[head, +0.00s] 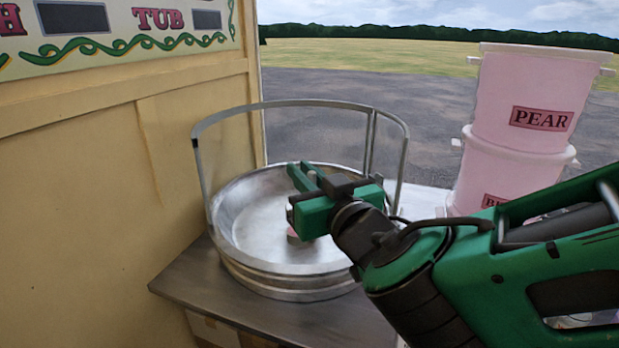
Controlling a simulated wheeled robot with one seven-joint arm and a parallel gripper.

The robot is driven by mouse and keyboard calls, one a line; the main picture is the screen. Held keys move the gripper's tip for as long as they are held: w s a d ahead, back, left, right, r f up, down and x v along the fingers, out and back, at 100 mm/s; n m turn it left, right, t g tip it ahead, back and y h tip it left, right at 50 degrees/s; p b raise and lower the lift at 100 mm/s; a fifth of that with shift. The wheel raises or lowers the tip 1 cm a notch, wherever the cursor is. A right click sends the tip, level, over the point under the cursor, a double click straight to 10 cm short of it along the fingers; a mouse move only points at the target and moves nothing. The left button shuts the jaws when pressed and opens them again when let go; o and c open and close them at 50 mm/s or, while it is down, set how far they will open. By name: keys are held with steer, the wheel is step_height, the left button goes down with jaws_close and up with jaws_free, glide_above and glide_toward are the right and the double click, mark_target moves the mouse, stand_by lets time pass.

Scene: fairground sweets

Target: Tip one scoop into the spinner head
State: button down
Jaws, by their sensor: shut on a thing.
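The round metal bowl of the spinner (232,232) stands on a counter, with a clear curved guard (225,150) around its back. My green gripper (306,180) is over the bowl, right of its middle, and is shut. What it holds is mostly hidden by the gripper's own body; I take it to be the scoop. A small pinkish piece (293,236) shows just below the gripper, and I cannot tell whether it is part of the scoop or of the spinner head. The spinner head is otherwise hidden, and no sugar is clearly visible.
Two stacked pink tubs stand at the right, the upper one (530,85) labelled PEAR; the lower tub's label (497,200) is partly hidden by my arm. A cream panelled wall (90,200) stands close at the left. The dark counter's front left part (195,282) is clear.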

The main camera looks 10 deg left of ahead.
steer(key=w+a+f, duration=0.1)
steer(key=w+a, duration=0.2)
steer(key=w, duration=0.9)
steer(key=w+a+f, duration=0.1)
steer(key=w+a, duration=0.1)
steer(key=w, duration=1)
steer(key=s+a+f+n, duration=0.7)
steer(key=a+f+n, duration=0.3)
steer(key=n, duration=1)
steer(key=shift+s+a+f, duration=0.3)
steer(key=shift+f, duration=0.1)
steer(key=shift+s, duration=0.1)
